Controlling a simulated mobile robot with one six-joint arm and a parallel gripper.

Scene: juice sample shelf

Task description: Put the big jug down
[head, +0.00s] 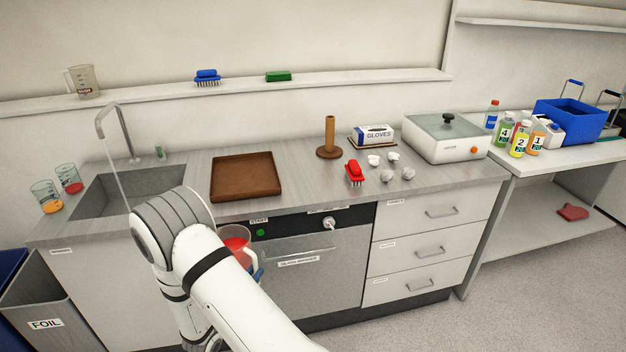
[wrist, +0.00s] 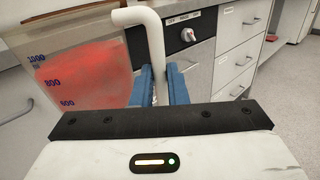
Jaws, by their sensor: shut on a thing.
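The big jug (head: 235,238) is clear, with a white rim and handle and red liquid inside. In the head view it is in front of the counter's front edge, beside the dishwasher panel, partly hidden by my arm. In the wrist view the jug (wrist: 85,75) fills the left side, with printed marks of 1000, 800 and 600. My gripper (wrist: 160,85) is shut on its white handle, with blue fingers on either side. In the head view only a bit of my gripper (head: 258,273) shows past my arm. The jug's base is hidden.
A brown tray (head: 245,178) lies on the grey counter, right of the sink (head: 125,190). Two beakers (head: 69,180) stand left of the sink. A red brush (head: 354,174), white lumps and a brown post (head: 329,140) are to the right. Bare counter lies between tray and post.

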